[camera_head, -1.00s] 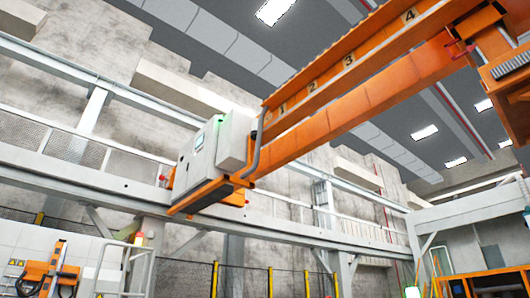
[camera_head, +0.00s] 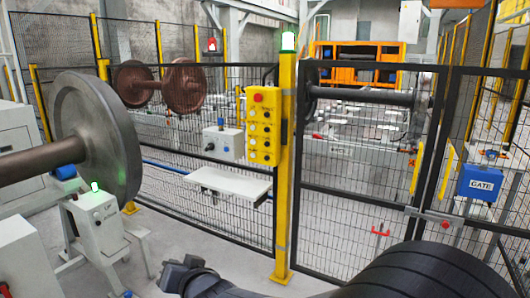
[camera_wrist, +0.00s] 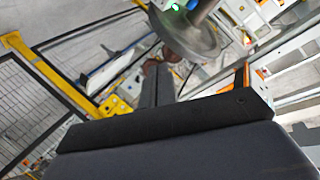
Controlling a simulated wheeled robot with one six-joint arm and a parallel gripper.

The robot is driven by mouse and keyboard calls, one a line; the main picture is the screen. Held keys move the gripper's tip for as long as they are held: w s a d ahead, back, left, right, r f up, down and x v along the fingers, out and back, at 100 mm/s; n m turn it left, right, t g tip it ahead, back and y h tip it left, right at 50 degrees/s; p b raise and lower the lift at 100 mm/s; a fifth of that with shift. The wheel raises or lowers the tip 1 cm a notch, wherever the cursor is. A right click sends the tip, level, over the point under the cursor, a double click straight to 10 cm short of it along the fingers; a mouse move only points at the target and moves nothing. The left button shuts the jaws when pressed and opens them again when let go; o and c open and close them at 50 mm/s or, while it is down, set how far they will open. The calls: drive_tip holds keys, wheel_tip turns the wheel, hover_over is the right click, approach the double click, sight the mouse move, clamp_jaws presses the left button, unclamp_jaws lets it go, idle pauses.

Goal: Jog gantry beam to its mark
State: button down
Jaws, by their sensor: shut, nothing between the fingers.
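My gripper (camera_head: 188,268) is at the bottom of the head view, low in front of the fence and apart from the control box. In the wrist view my gripper (camera_wrist: 158,82) shows as two dark fingers close together, with nothing between them. Which controls the wrist view shows is too blurred to tell.
Black mesh fence with a gate, marked by a blue GATE box (camera_head: 480,184), closes off the area behind. A white shelf (camera_head: 230,181) juts from the fence. A large wheelset (camera_head: 100,140) and a white cabinet (camera_head: 98,222) stand left. Grey floor is clear between.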

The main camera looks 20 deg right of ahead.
drive_tip(key=w+a+r+m+t+y, duration=0.3)
drive_tip(key=w+a+r+t+y, duration=0.1)
drive_tip(key=a, duration=0.3)
drive_tip(key=shift+w+a+r+t+y+b, duration=0.3)
drive_tip(key=shift+w+r+t, duration=0.1)
drive_tip(key=shift+w+r, duration=0.35)
